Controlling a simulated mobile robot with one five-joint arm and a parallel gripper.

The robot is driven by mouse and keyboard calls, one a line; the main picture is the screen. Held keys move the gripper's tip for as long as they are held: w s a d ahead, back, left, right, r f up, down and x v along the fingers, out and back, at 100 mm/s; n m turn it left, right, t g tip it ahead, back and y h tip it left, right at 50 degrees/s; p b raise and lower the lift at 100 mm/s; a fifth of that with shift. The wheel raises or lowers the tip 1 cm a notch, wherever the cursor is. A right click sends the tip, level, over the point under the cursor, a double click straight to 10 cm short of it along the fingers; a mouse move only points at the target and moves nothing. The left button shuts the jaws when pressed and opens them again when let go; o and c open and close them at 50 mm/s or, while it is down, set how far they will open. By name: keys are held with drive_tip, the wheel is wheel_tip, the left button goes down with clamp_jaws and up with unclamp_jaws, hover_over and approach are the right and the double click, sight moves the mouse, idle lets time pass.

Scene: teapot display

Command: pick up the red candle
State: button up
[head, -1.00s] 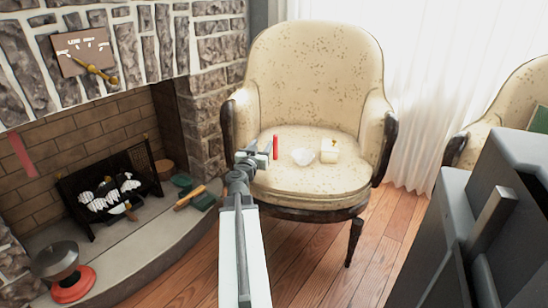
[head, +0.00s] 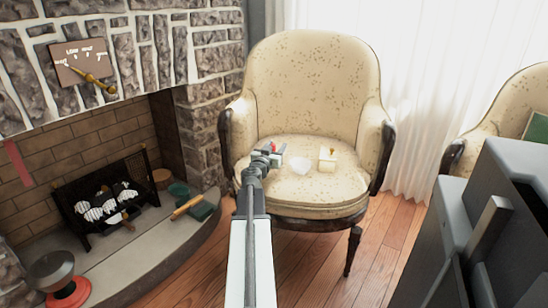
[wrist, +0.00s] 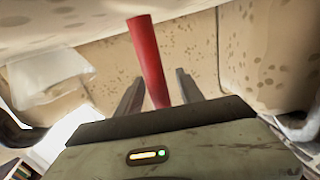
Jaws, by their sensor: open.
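The red candle (head: 273,147) stands on the seat of the cream patterned armchair (head: 305,192). In the head view, my gripper (head: 280,150) is at the candle and hides most of it. In the wrist view, the red candle (wrist: 149,55) shows as a slim red stick running between the two dark fingers of my gripper (wrist: 160,74). The fingers are open, with a gap on each side of the candle near their tips. I cannot tell whether the candle touches anything behind the gripper body.
The chair's backrest (head: 310,85) and dark wooden arms surround the seat. A stone fireplace (head: 95,150) is at left. Wooden floor shows in front.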

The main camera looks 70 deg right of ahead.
clamp_jaws()
wheel_tip(320, 180, up, 10)
drive_tip(key=p, duration=1)
